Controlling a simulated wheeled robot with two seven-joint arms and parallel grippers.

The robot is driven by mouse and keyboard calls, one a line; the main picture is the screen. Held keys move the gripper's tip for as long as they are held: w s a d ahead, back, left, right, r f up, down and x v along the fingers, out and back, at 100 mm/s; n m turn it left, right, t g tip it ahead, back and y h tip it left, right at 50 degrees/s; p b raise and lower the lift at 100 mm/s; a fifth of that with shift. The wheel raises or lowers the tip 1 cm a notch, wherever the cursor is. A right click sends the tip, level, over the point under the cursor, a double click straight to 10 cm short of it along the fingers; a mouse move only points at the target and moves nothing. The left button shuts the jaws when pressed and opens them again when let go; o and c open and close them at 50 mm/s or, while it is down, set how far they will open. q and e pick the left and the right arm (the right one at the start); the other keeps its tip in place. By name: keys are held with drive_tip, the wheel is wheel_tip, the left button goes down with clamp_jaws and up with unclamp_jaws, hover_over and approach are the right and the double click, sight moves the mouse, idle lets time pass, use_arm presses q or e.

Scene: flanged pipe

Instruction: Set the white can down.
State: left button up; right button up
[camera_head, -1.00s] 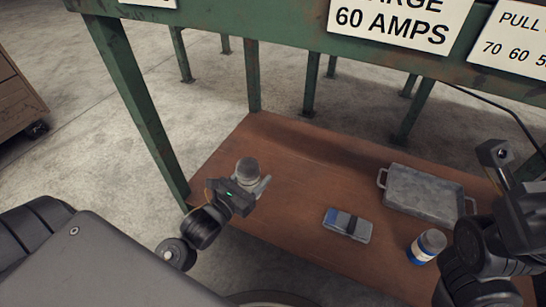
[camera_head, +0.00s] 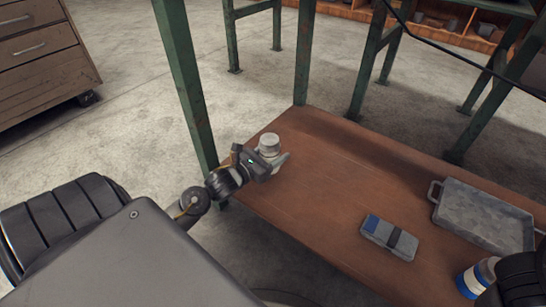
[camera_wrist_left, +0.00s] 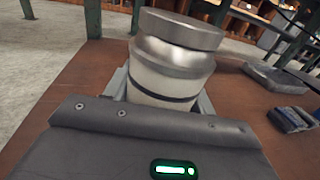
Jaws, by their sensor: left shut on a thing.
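The white can (camera_head: 268,146) has a grey metal lid and stands upright at the left end of the brown shelf (camera_head: 320,185). It fills the middle of the left wrist view (camera_wrist_left: 172,75), with a dark band low on its body. My left gripper (camera_head: 274,161) is shut on the can, its fingers on either side of the body. The can's bottom is hidden behind the gripper, so I cannot tell whether it touches the shelf. My right gripper is out of view; only a dark part of my right arm shows at the lower right corner.
A blue and grey case (camera_head: 390,238) lies mid-shelf. A grey metal tray (camera_head: 484,215) with handles is on the right. A blue and white jar (camera_head: 474,279) stands at the lower right. A green post (camera_head: 186,90) rises near the can. Bare shelf lies between can and case.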

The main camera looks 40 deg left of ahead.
use_arm(q)
drive_tip(key=f+b, duration=0.4)
drive_tip(key=shift+w+a, duration=0.2)
drive_tip(key=shift+a, duration=0.15)
drive_tip(key=shift+r, duration=0.1)
drive_tip(key=shift+f, duration=0.2)
drive_tip(key=o, duration=1.2)
drive_tip(key=shift+o, duration=0.2)
